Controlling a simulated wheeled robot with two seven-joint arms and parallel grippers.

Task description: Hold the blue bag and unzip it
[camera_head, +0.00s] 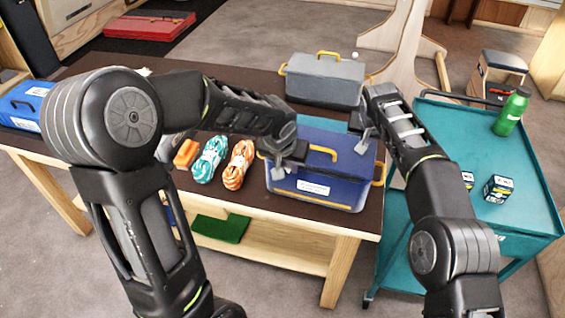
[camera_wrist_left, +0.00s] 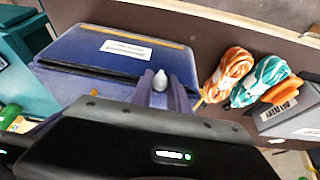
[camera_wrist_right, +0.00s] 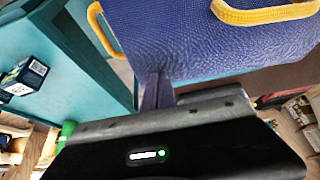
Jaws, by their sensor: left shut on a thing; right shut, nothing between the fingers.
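The blue bag (camera_head: 335,165) stands closed near the table's right end, with yellow handles and a white label on its front; it also shows in the left wrist view (camera_wrist_left: 80,48) and right wrist view (camera_wrist_right: 205,40). My left gripper (camera_head: 277,172) is at the bag's upper front-left corner. In the left wrist view its fingers (camera_wrist_left: 165,95) are shut on a small pale piece (camera_wrist_left: 160,80) that looks like the zip pull. My right gripper (camera_head: 366,143) is at the bag's back right edge. In the right wrist view its fingers (camera_wrist_right: 157,92) are shut and empty, against or very close to the blue fabric.
A grey case (camera_head: 325,82) stands behind the bag. Orange rope (camera_head: 238,165) and teal rope (camera_head: 210,160) lie left of it. A teal cart (camera_head: 515,165) stands right, with a green bottle (camera_head: 511,112) and small boxes. A blue box (camera_head: 25,108) is at the far left.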

